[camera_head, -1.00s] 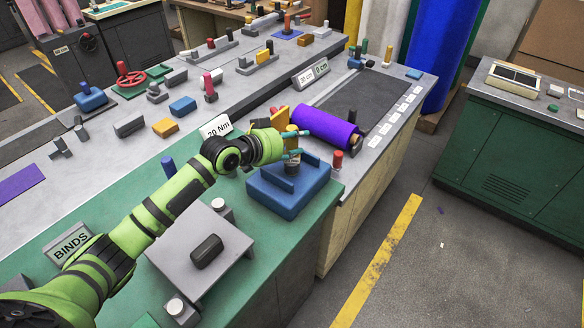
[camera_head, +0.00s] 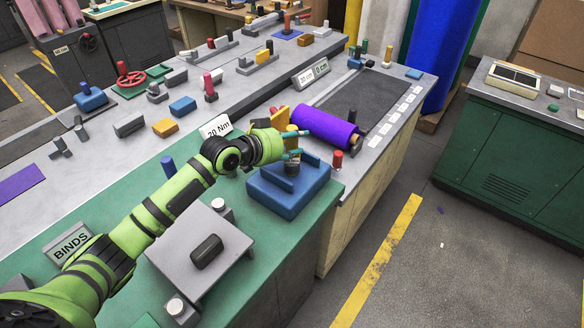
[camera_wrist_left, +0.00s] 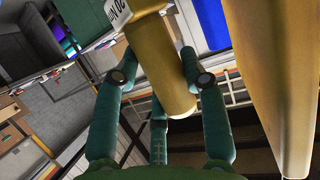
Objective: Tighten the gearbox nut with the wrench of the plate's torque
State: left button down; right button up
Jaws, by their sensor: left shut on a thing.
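My left gripper (camera_head: 290,142) hangs over the blue block (camera_head: 300,198) at the right end of the green bench top. In the left wrist view its teal fingers (camera_wrist_left: 162,85) are shut around a yellow cylindrical handle (camera_wrist_left: 150,50), which seems to be a wrench's. A white tag (camera_wrist_left: 118,12) beside the handle begins with "20". A white plate (camera_head: 215,127) reading "20 Nm" stands behind my left forearm. I cannot tell which thing is the gearbox, and no nut is clearly seen. My right gripper is not in view.
A purple roll (camera_head: 324,127) and a red peg (camera_head: 337,160) are close beyond my gripper. Another yellow shaft (camera_wrist_left: 272,70) is close in the left wrist view.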

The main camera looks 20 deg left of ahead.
pick_arm(q)
jog(key=shift+f, duration=0.2)
dwell(0.3)
jog(key=shift+w+r+p, duration=0.1)
jog(key=shift+r+p, duration=0.9)
jog(key=shift+r, duration=0.05)
jog(key=shift+r+p, duration=2.25)
jog(key=shift+r, duration=0.4)
